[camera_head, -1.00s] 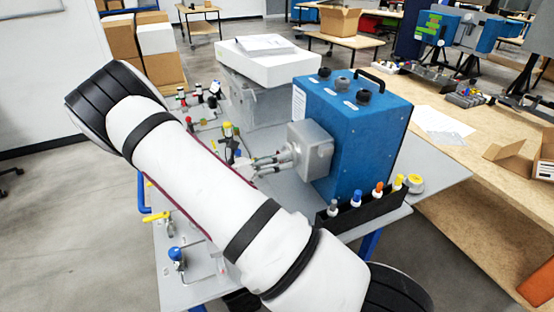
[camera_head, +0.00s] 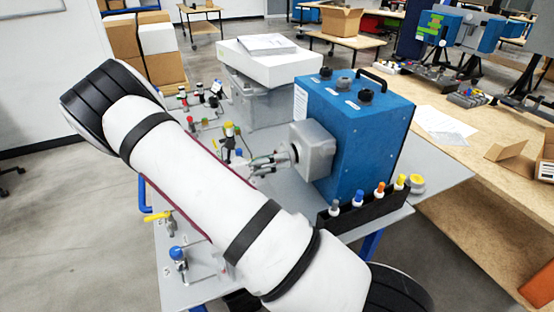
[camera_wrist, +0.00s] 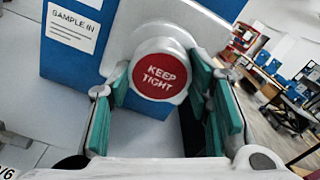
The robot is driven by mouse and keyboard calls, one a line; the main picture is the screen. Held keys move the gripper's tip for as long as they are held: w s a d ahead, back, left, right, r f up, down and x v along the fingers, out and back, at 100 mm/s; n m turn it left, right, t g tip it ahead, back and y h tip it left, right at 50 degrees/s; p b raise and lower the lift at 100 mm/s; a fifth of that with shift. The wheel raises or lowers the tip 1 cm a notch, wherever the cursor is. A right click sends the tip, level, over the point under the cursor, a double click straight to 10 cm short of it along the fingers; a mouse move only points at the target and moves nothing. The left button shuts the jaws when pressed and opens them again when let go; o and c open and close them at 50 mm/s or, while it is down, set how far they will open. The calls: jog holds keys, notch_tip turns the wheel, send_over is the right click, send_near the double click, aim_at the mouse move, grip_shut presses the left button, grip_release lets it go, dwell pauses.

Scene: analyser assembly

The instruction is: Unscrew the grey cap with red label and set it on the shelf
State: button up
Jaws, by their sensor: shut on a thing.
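The grey cap (camera_wrist: 158,52) with its round red "KEEP TIGHT" label (camera_wrist: 160,76) faces the wrist camera. My gripper (camera_wrist: 162,88) is shut on it, with green pads at its left and right sides. In the head view my gripper (camera_head: 284,159) is just left of the grey housing (camera_head: 318,152) on the blue analyser (camera_head: 356,135). A dark round spot shows on the housing's left face, beside the fingertips. The cap is hard to make out there. I cannot tell which surface is the shelf.
A black rack (camera_head: 345,221) with several colour-capped bottles stands at the analyser's front right. Valves and fittings (camera_head: 228,138) crowd the grey table (camera_head: 440,172) behind my arm. A grey box with a white lid (camera_head: 262,66) stands behind. A wooden bench (camera_head: 470,205) lies to the right.

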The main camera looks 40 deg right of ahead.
jog(key=shift+w+a, duration=0.1)
jog(key=shift+a, duration=0.3)
jog(key=b+v, duration=0.2)
jog(key=v, duration=0.5)
dwell(0.6)
